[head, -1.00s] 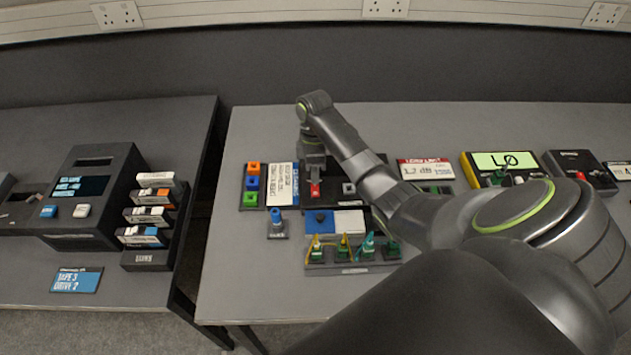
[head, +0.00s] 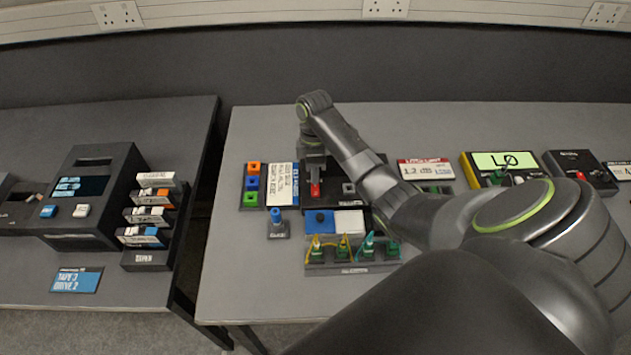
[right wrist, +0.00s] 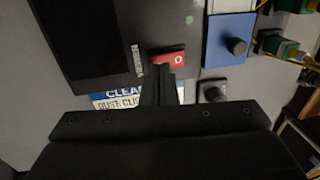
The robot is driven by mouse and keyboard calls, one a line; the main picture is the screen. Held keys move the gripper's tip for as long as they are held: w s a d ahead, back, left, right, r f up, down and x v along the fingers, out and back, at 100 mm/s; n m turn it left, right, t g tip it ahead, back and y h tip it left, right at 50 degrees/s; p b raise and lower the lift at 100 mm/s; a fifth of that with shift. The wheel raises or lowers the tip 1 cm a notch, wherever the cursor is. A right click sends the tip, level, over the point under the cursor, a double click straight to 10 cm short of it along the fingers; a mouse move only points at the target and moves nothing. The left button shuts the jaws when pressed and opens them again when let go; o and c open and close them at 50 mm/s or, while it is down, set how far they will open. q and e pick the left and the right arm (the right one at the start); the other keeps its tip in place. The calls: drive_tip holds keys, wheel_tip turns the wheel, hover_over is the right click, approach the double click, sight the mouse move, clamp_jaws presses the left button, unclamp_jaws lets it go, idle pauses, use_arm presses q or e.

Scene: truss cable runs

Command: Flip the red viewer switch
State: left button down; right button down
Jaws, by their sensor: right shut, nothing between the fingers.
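The red viewer switch (head: 315,190) sits on a dark panel near the middle of the right-hand table. In the right wrist view the red switch (right wrist: 168,58) shows just beyond my fingertips, with a white mark on its face. My right gripper (head: 313,174) is shut and empty, pointing down at the switch. In the right wrist view its closed fingers (right wrist: 158,72) overlap the switch's near edge; I cannot tell whether they touch it. My left gripper is not in view.
Orange, blue and green blocks (head: 252,184) stand left of a white label card (head: 281,184). A blue pad with a knob (head: 320,222) and a rack of green connectors (head: 352,254) lie in front. A yellow-edged meter (head: 504,162) stands to the right.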

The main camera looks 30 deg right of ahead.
drive_tip(key=shift+f, duration=0.8)
idle(0.4)
wheel_tip(320, 180, up, 7)
drive_tip(key=p, duration=0.8)
drive_tip(key=shift+r, duration=0.1)
idle(0.3)
